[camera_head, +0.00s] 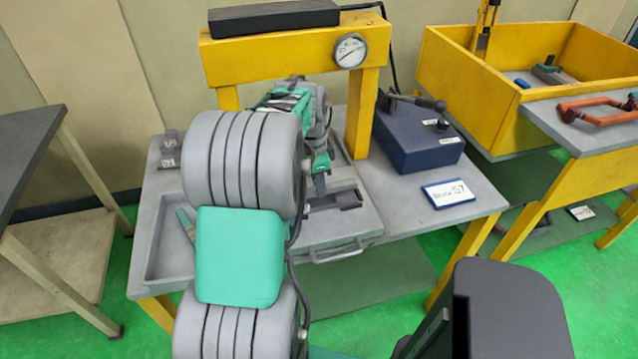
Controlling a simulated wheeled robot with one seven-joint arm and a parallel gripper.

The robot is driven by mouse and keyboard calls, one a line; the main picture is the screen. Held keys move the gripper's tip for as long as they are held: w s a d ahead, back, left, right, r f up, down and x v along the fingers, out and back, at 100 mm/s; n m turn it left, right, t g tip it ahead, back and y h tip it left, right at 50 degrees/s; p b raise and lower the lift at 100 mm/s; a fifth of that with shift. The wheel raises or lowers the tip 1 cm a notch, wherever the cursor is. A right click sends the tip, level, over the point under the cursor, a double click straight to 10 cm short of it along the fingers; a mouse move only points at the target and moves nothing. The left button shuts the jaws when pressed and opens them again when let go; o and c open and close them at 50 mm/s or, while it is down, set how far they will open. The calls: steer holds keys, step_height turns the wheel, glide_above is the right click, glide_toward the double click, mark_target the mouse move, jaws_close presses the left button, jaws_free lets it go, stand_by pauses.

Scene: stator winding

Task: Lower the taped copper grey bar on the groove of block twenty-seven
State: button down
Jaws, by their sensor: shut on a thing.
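My arm hides much of the work table (405,226). My gripper (320,184) shows only in part behind the arm, pointing down over the middle of the table under the yellow frame. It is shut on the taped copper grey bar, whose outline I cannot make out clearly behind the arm. A dark grey piece (346,199) lies on the table just below and right of the gripper; I cannot tell whether they touch. A blue-edged card (449,193) at the table's right reads "Block" and a number that is hard to read. The groove is not clearly visible.
A yellow press frame (362,112) with a dial gauge (351,51) spans the table behind the gripper. A dark blue box (416,138) with a lever stands right. Small grey blocks (169,150) sit at left. A yellow bin (470,75) and copper-coloured loop (598,108) lie farther right.

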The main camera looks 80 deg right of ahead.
steer(key=shift+f+b, duration=0.35)
steer(key=shift+f, duration=0.3)
steer(key=c, duration=0.8)
jaws_free()
steer(key=shift+o, duration=0.2)
steer(key=shift+r+p, duration=2.85)
steer(key=shift+r, duration=1.65)
